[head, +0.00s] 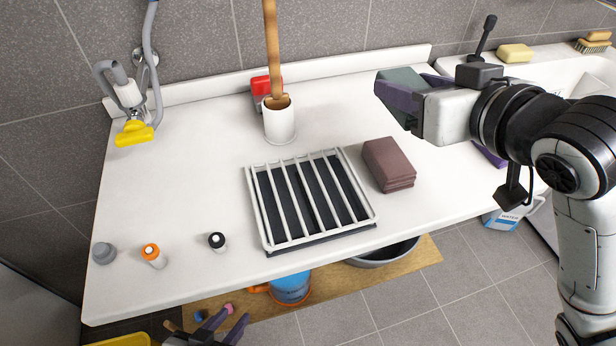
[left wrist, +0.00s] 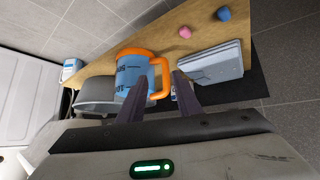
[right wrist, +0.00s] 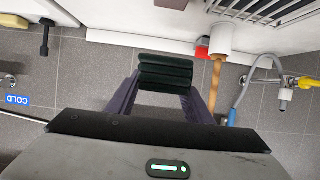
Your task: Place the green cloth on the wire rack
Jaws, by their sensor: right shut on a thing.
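The folded dark green cloth (right wrist: 165,73) is between the fingers of my right gripper (right wrist: 162,88) in the right wrist view. In the head view, my right gripper (head: 392,98) holds the green cloth (head: 405,82) above the counter, to the right of and behind the rack. The white wire rack (head: 310,198) lies on the counter with a dark surface under its bars, and its bars are bare. My left gripper (head: 222,328) is low in front of the counter; in the left wrist view its fingers (left wrist: 157,95) are apart with nothing between them.
A folded brown cloth (head: 388,162) lies right of the rack. A white holder (head: 280,122) with a tall wooden handle stands behind it. Small bottles (head: 152,254) stand at the left front. A blue-orange jug (head: 291,287) is below the counter.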

